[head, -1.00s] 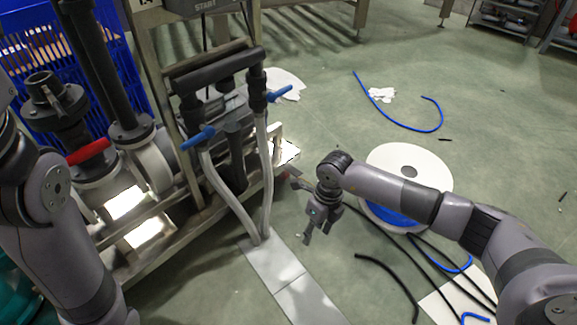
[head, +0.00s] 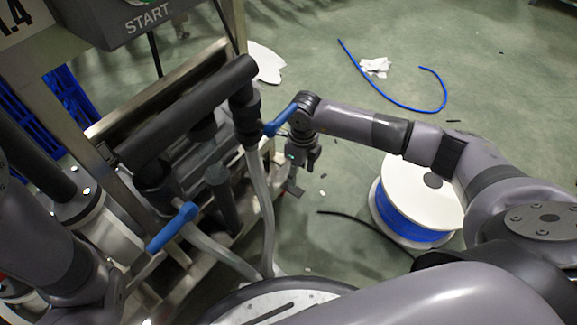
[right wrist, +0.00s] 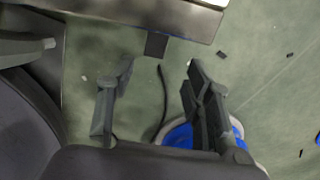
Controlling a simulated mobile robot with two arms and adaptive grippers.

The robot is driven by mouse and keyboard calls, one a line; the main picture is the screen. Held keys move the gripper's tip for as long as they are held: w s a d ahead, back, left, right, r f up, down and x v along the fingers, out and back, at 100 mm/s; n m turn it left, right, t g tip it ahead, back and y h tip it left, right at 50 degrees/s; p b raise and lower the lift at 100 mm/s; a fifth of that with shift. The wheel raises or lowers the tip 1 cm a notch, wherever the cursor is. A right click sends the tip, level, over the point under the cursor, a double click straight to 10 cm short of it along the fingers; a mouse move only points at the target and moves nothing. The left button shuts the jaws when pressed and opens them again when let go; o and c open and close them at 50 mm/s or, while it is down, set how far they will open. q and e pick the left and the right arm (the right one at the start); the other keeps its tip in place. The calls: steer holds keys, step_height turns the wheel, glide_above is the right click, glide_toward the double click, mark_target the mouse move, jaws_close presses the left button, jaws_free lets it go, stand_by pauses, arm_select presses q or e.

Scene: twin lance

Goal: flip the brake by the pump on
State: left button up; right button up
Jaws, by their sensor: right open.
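The pump's metal frame (head: 262,217) stands at left in the head view, with dark pipes and two blue-handled valves on it. A small dark flat tab, which looks like the brake pedal (head: 294,188), sticks out low at the frame's right end. It also shows in the right wrist view (right wrist: 156,44), just below the frame's pale edge. My right gripper (head: 301,163) points down over this end. In the right wrist view its fingers (right wrist: 158,70) are apart and empty, with the tab beyond their tips. Whether they touch it, I cannot tell. My left gripper is out of view.
A white reel with blue hose (head: 405,232) stands on the floor right of the frame, under my right arm. A blue hose (head: 390,95) and white scraps (head: 376,66) lie farther back. A blue valve handle (head: 281,120) is close to my right wrist.

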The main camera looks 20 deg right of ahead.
mark_target(299, 192)
steer(key=shift+d+f, duration=0.15)
steer(key=shift+s+f+b, duration=0.2)
steer(key=shift+s+b, duration=0.05)
steer(key=shift+b, duration=0.1)
steer(key=f+b, duration=0.1)
steer(key=f, duration=0.1)
steer(key=f+b, duration=0.3)
steer(key=f, duration=0.1)
steer(key=shift+s+a, duration=0.25)
steer(key=shift+f+b, duration=0.35)
steer(key=shift+b, duration=0.05)
steer(key=shift+c, duration=0.4)
jaws_close()
